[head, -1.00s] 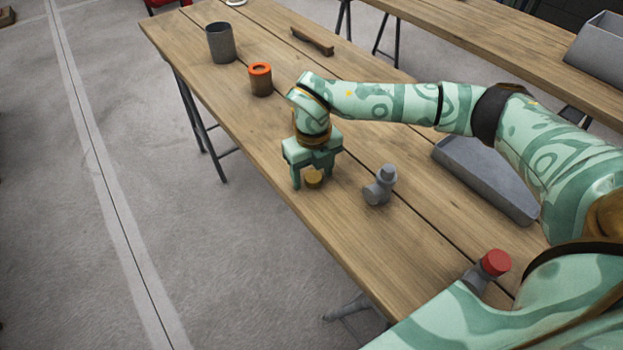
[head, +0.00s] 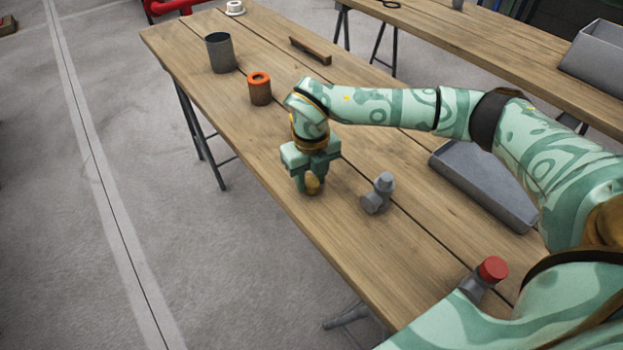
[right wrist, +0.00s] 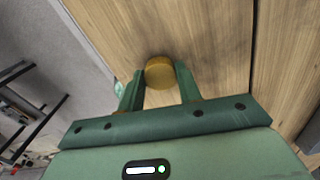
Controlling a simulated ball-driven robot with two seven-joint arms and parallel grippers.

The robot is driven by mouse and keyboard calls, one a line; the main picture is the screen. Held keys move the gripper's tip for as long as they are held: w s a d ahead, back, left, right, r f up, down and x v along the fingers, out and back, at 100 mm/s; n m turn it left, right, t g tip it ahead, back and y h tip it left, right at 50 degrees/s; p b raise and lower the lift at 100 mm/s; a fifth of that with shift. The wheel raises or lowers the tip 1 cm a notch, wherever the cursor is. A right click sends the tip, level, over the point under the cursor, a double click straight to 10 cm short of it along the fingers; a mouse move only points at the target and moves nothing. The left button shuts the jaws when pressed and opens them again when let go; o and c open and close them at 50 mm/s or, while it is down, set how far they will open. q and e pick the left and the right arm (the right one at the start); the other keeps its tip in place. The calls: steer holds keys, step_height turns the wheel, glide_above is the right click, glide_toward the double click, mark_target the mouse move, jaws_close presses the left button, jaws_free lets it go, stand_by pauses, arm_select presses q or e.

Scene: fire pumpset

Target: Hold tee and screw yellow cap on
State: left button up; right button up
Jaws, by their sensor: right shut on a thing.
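The yellow cap (head: 313,184) is between the fingers of my right gripper (head: 309,186), low over the wooden table. In the right wrist view the yellow cap (right wrist: 160,73) shows between the two green fingertips, and the right gripper (right wrist: 158,82) is shut on it. The grey tee (head: 378,194) stands on the table a little to the right of the right gripper, apart from it, with a stub pointing up and one to the lower left. My left gripper is not in view.
Another grey fitting with a red cap (head: 492,269) is at the lower right by my arm. A grey tray (head: 484,186) lies on the table (head: 345,243) behind the tee. An orange-topped cylinder (head: 259,88), a dark cup (head: 220,53) and a brown bar (head: 310,51) stand farther back.

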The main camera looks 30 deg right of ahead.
mark_target(310, 183)
steer(key=r, duration=0.1)
steer(key=r+p, duration=0.1)
steer(key=r, duration=0.1)
steer(key=shift+s+a+r, duration=0.15)
steer(key=shift+a, duration=0.05)
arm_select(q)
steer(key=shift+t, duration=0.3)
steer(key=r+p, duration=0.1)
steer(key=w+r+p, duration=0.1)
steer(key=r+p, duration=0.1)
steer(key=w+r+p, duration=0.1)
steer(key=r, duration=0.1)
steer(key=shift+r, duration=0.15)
arm_select(e)
steer(key=s+a+r, duration=0.8)
steer(key=s+a, duration=0.1)
steer(key=a, duration=0.1)
steer(key=shift+s+r, duration=0.15)
steer(key=shift+r, duration=0.2)
steer(key=shift+d, duration=0.1)
steer(key=s+d+r+m, duration=0.2)
steer(key=d+m, duration=0.1)
steer(key=m, duration=1.5)
steer(key=s+d+r+m, duration=0.2)
steer(key=d+m, duration=0.2)
steer(key=m, duration=1.3)
steer(key=shift+s+m, duration=0.25)
steer(key=shift+m, duration=0.15)
